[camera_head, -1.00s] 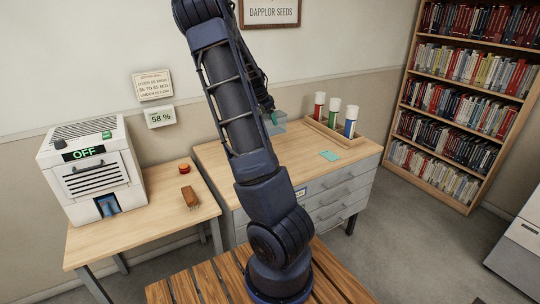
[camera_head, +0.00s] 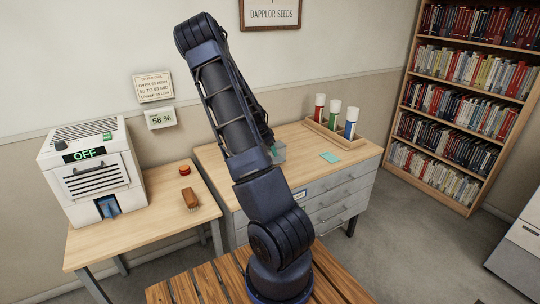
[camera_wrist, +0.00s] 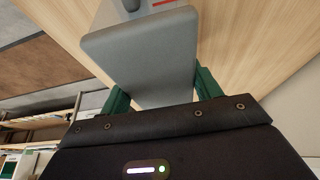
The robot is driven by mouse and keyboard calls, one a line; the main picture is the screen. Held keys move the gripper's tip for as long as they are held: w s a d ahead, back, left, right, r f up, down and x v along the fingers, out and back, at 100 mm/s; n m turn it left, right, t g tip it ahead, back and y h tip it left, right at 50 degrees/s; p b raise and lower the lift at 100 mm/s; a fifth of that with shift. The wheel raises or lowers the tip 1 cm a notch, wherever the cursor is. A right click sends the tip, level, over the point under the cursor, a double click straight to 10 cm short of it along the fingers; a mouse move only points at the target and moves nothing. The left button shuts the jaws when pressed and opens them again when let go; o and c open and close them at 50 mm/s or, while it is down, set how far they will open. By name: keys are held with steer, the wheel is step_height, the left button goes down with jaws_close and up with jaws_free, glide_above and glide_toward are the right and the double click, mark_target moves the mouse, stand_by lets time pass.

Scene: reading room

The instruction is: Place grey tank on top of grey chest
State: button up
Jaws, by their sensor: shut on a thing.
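The grey tank (camera_wrist: 145,55) fills the middle of the wrist view, held between the green fingers of my gripper (camera_wrist: 162,88). In the head view only a small pale grey-green part of the tank (camera_head: 279,153) shows, just right of my arm, over the wood top of the grey chest. The rest of the tank and my gripper are hidden behind my arm there. The grey chest (camera_head: 338,197) has drawers with handles and a light wood top (camera_head: 307,160). I cannot tell whether the tank touches the top.

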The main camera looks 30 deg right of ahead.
steer(key=shift+f, duration=1.7)
steer(key=o, duration=1.1)
steer(key=shift+f, duration=0.1)
steer(key=shift+c, duration=0.2)
